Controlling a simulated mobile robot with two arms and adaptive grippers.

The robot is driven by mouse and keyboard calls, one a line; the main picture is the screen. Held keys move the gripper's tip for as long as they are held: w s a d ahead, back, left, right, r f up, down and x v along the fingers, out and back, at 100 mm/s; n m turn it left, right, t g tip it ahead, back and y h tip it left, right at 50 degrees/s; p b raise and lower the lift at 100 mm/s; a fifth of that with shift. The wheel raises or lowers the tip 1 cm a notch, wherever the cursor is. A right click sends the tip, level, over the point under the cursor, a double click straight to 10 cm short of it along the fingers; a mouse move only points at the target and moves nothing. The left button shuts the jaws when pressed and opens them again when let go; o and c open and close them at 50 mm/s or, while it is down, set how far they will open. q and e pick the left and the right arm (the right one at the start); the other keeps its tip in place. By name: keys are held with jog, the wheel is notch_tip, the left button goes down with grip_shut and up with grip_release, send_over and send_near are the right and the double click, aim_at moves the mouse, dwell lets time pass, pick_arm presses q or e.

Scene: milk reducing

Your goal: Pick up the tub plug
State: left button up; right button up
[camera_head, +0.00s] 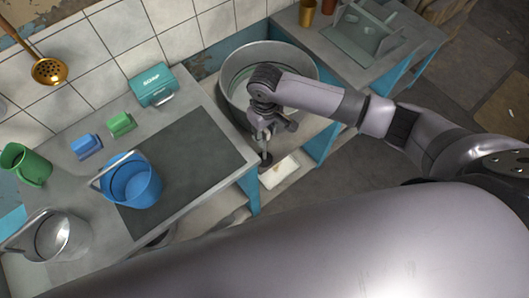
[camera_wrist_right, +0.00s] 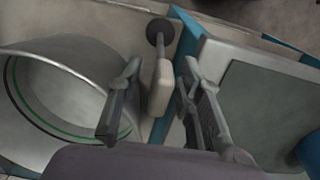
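The tub plug (camera_head: 266,160) shows in the head view as a dark disc with a thin stem, beside the big metal tub (camera_head: 236,89). In the right wrist view, its pale block-like handle (camera_wrist_right: 161,88) lies between the two fingers, with the dark disc beyond it. My right gripper (camera_head: 266,132) is above the disc. The wrist view shows its fingers (camera_wrist_right: 160,98) apart, with a clear gap on the left of the handle and a smaller one on the right. The head view partly hides the handle behind the gripper. My left gripper is not in view.
A counter with a dark mat (camera_head: 185,160) stands left of the plug, holding a blue bucket (camera_head: 133,182), a metal bucket (camera_head: 62,238) and a green jug (camera_head: 27,166). A pale tray-like thing (camera_head: 281,172) lies beside the plug. Another counter (camera_head: 415,35) stands at the upper right.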

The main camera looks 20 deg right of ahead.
notch_tip(320, 180, down, 4)
jog(key=shift+r, duration=0.1)
jog(key=shift+c, duration=0.4)
grip_shut()
jog(key=shift+w, duration=0.1)
dwell(0.5)
